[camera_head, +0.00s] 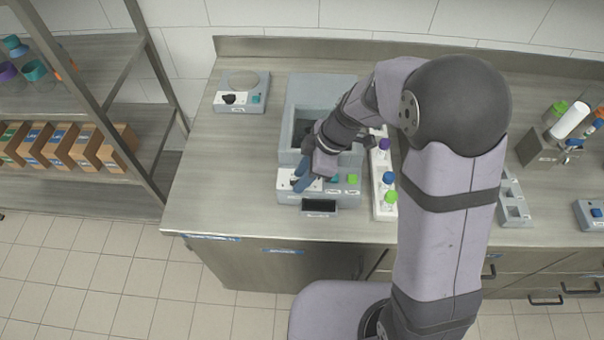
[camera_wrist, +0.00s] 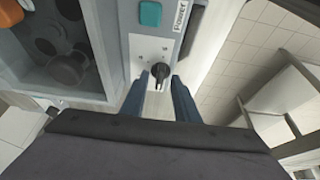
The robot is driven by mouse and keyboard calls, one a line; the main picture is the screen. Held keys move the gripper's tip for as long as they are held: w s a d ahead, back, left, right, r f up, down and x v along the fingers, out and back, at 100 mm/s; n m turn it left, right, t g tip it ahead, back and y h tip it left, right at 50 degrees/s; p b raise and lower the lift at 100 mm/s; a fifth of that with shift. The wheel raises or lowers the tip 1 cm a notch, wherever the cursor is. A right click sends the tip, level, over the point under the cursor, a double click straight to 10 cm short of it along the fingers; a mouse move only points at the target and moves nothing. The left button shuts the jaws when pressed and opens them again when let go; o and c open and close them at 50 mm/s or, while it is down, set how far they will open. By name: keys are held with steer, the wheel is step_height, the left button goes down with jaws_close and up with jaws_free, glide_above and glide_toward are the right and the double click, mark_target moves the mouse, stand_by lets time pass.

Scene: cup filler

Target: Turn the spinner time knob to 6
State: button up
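The spinner (camera_head: 320,88) is a grey box with an open chamber, standing on the bench left of my arm. Its front panel carries a white dial plate, a teal button (camera_head: 334,178) and a green button (camera_head: 352,179). In the wrist view the black time knob (camera_wrist: 160,72) sits on the white plate (camera_wrist: 148,48), below the teal button (camera_wrist: 150,14). My gripper (camera_head: 302,180) points down at the panel. In the wrist view its two blue fingers (camera_wrist: 161,77) stand on either side of the knob, with gaps visible. The dial numbers are too small to read.
A small device with a round plate and black knob (camera_head: 235,98) stands left of the spinner. A white rack (camera_head: 384,206) with colour-capped tubes stands close on its right. A dark display (camera_head: 319,205) faces front. A shelf with boxes (camera_head: 60,145) is at left.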

steer(key=shift+c, duration=0.7)
jaws_close()
